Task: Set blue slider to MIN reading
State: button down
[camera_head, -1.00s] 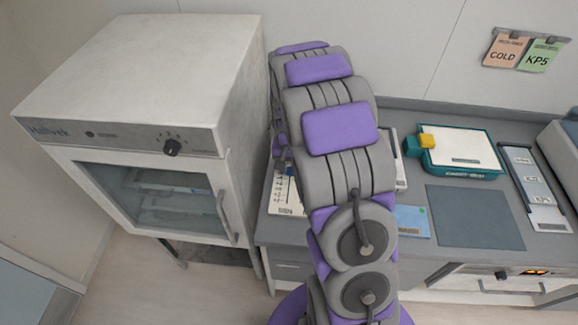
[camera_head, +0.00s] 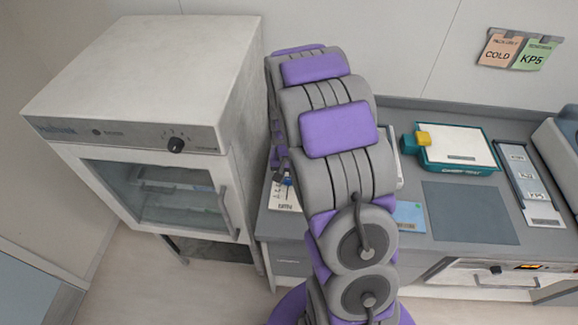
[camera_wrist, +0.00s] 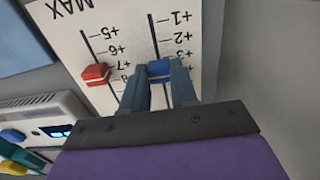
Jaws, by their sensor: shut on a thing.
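The blue slider (camera_wrist: 159,69) sits on a white panel (camera_wrist: 125,30) in the wrist view, on a track with marks for 1, 2 and 3. The word MAX is at the panel's upper left; no MIN label is in view. In the head view, my arm hides much of the panel (camera_head: 284,203).
A white cabinet (camera_head: 130,80) stands left of the counter. On the counter (camera_head: 395,262) right of my arm are a teal-edged device (camera_head: 465,170), a dark mat (camera_head: 470,213) and a labelled strip (camera_head: 540,212). A light device (camera_wrist: 45,115) lies left of the panel.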

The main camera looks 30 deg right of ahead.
aim_at(286, 198)
jog(key=shift+s+a+p, duration=0.3)
jog(key=shift+s+a, duration=0.45)
jog(key=shift+s, duration=0.35)
jog(key=shift+s+a+p, duration=0.25)
jog(key=shift+s+a, duration=0.45)
jog(key=shift+s, duration=0.35)
jog(key=c, duration=0.9)
grip_release()
jog(key=shift+r+p, duration=1.45)
jog(key=shift+r, duration=7.2)
jog(key=shift+a, duration=0.1)
